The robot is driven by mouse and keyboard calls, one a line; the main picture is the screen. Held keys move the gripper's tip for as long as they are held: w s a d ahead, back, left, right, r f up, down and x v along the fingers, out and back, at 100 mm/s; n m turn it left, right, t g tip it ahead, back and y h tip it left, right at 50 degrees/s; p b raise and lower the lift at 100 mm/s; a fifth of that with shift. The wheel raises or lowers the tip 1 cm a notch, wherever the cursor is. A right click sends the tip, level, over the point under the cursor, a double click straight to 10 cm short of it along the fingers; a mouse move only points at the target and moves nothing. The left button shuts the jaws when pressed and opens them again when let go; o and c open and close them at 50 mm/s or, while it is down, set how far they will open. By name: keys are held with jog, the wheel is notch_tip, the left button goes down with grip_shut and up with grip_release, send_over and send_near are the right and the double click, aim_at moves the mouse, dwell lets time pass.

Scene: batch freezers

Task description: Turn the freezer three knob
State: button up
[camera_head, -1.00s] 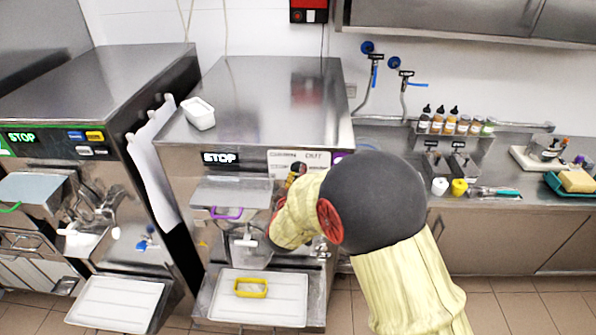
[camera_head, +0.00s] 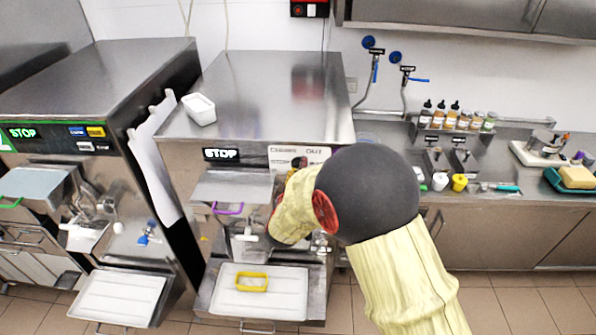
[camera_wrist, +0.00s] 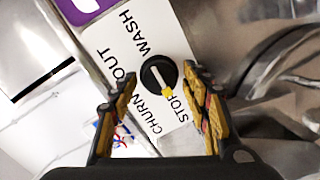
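The freezer with the purple handle (camera_head: 228,209) stands in the middle of the head view, and its display reads STOP. Its black knob (camera_wrist: 158,74) shows in the wrist view on a white panel labelled WASH, OUT, CHURN and STOP. The knob's yellow mark points to the lower right, near the word STOP. My gripper (camera_wrist: 157,82) is open, with the knob lying between its two fingertips in the picture. Both fingers appear apart from the knob; the depth between them is unclear. My arm hides the gripper in the head view.
A second freezer (camera_head: 110,78) stands to the left. A white tub (camera_head: 199,108) sits on top of the middle freezer. A counter with several bottles (camera_head: 453,116) is at right.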

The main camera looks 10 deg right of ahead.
jog(key=shift+o, duration=0.3)
jog(key=v, duration=1.2)
